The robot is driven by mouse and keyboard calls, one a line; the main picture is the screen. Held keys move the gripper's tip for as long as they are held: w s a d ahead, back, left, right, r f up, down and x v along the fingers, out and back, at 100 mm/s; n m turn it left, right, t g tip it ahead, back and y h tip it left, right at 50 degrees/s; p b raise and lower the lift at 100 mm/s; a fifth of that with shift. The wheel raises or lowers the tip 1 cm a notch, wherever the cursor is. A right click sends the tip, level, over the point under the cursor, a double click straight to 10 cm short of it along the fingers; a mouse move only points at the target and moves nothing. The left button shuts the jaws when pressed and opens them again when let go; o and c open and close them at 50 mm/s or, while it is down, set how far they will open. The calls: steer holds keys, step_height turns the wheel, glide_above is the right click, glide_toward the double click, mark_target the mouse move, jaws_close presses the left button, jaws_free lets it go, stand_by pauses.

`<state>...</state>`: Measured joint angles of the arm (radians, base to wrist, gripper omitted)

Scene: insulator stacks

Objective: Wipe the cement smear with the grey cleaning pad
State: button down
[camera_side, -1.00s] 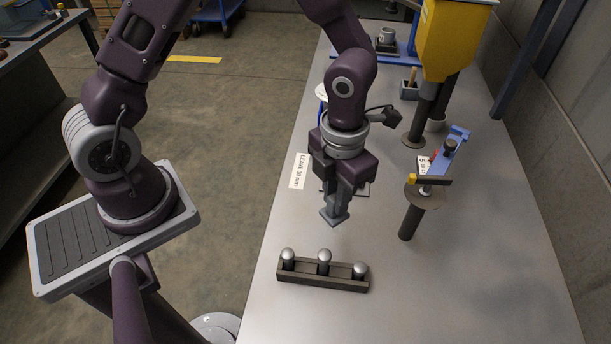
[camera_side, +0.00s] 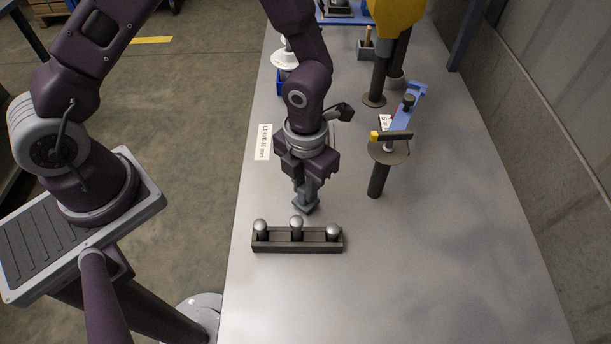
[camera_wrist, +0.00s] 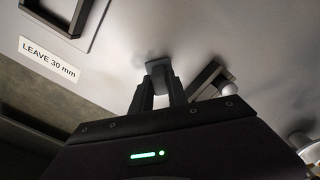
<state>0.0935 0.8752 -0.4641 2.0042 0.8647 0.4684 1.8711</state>
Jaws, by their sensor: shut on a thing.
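My gripper (camera_side: 304,188) points down over the metal bench, with its fingers closed on the grey cleaning pad (camera_side: 305,206). The pad is just behind the dark rack in the side view, low over or on the bench; I cannot tell if it touches. In the wrist view the pad (camera_wrist: 152,59) shows beyond my fingertips (camera_wrist: 160,80), close to the bench surface. I cannot make out the cement smear in either view; the pad or gripper may hide it.
A dark rack (camera_side: 270,247) with three ball-topped pins stands just in front of the pad. A "LEAVE 30 mm" label (camera_side: 264,142) lies at left. The front right bench is clear.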

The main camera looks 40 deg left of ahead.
steer(key=shift+w+a+f, duration=0.2)
steer(key=shift+w+a, duration=0.55)
steer(key=shift+w+a+f, duration=0.2)
steer(key=shift+w+a, duration=0.6)
steer(key=shift+w+a+f, duration=0.2)
steer(key=shift+w+a, duration=0.55)
steer(key=shift+s+d, duration=2.35)
steer(key=shift+d, duration=0.05)
steer(key=shift+a+r, duration=0.1)
steer(key=shift+r, duration=4)
